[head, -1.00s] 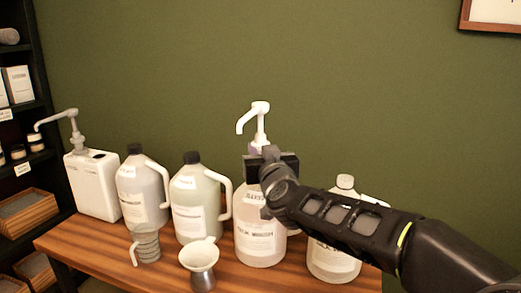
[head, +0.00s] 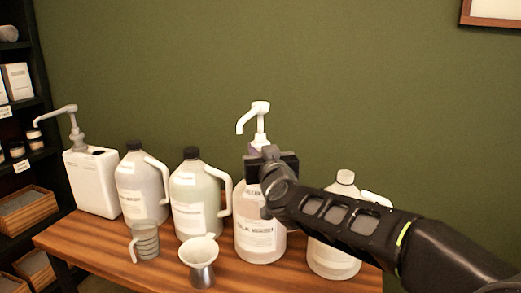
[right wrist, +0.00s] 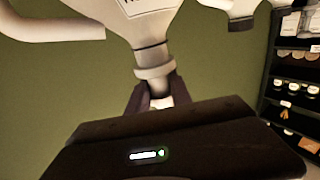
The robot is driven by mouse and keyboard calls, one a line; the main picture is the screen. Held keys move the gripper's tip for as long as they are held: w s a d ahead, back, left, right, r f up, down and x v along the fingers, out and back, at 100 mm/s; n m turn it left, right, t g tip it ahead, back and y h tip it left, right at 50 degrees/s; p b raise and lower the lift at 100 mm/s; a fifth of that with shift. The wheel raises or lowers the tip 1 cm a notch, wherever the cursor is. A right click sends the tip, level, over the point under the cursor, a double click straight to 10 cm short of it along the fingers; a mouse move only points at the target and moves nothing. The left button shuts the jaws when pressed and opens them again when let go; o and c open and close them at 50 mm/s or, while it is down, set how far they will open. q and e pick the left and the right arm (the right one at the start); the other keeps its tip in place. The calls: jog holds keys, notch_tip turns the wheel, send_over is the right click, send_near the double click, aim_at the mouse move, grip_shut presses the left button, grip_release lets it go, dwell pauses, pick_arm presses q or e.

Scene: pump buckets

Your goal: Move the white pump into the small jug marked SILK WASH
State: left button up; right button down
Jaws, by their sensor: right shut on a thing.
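The white pump (head: 260,107) stands upright, spout to the left, above a pale jug (head: 262,240) with a white label. My right gripper (head: 268,167) is at the pump's base, over the neck of this jug, and hides most of the join there. In the right wrist view the jug (right wrist: 130,15) shows upside down, and my right gripper (right wrist: 158,97) is shut on the pump's lower part beside a pale collar (right wrist: 155,72). I cannot tell how deep the pump sits. The label print is too small to read surely, so I cannot tell which jug says SILK WASH. My left gripper is out of view.
Two dark-capped jugs (head: 142,185) (head: 193,215) and a white canister (head: 92,185) with a grey pump (head: 75,130) stand left. A white-capped jug (head: 335,262) stands right, partly behind my arm.

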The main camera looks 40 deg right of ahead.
jog(key=c, duration=1.1)
grip_release()
jog(key=v, duration=0.8)
jog(key=shift+p, duration=0.4)
